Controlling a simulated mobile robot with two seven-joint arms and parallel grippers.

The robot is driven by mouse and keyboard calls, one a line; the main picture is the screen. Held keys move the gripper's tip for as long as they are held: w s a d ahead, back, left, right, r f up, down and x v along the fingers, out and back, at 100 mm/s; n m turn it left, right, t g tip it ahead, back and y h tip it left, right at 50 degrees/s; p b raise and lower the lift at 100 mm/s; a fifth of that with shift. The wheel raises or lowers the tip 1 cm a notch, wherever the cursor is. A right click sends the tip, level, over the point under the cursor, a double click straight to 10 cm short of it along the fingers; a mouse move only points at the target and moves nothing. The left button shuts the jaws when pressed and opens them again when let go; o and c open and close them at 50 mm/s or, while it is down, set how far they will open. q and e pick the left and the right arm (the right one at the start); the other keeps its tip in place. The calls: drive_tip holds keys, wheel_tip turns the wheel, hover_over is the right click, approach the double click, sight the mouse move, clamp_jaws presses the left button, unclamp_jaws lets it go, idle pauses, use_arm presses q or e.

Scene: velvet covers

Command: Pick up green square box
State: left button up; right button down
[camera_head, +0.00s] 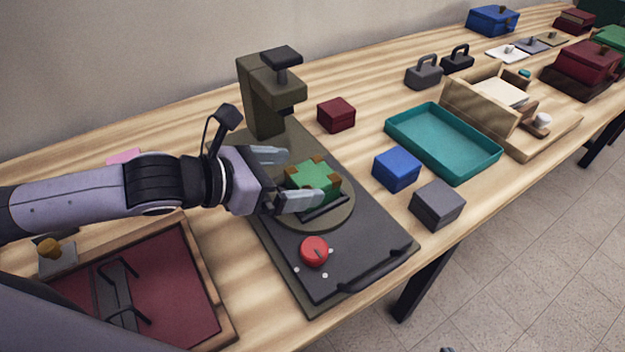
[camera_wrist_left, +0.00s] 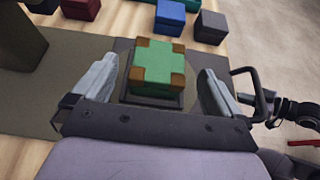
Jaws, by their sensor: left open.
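The green square box (camera_head: 314,180) has brown corners and sits on the round plate (camera_head: 338,218) of a dark press-like machine. It also shows in the left wrist view (camera_wrist_left: 158,62), lying between and beyond the fingers. My left gripper (camera_head: 291,177) is open, with one finger on the far side of the box and one on the near side. In the left wrist view the open left gripper (camera_wrist_left: 158,88) shows gaps between each finger and the box. My right gripper does not show clearly in either view.
The machine has an upright column (camera_head: 262,98) behind the box and a red knob (camera_head: 314,250) in front. Red (camera_head: 336,114), blue (camera_head: 396,168) and grey (camera_head: 437,204) boxes stand to the right, near a teal tray (camera_head: 443,142). A framed red tray (camera_head: 165,290) lies at the lower left.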

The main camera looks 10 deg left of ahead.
sight(307, 177)
use_arm(q)
drive_tip(key=x, duration=0.4)
drive_tip(key=shift+f, duration=0.15)
drive_tip(key=shift+w+d+f, duration=0.25)
drive_tip(key=shift+w+d, duration=0.05)
drive_tip(key=c, duration=1.1)
drive_tip(key=shift+r, duration=0.1)
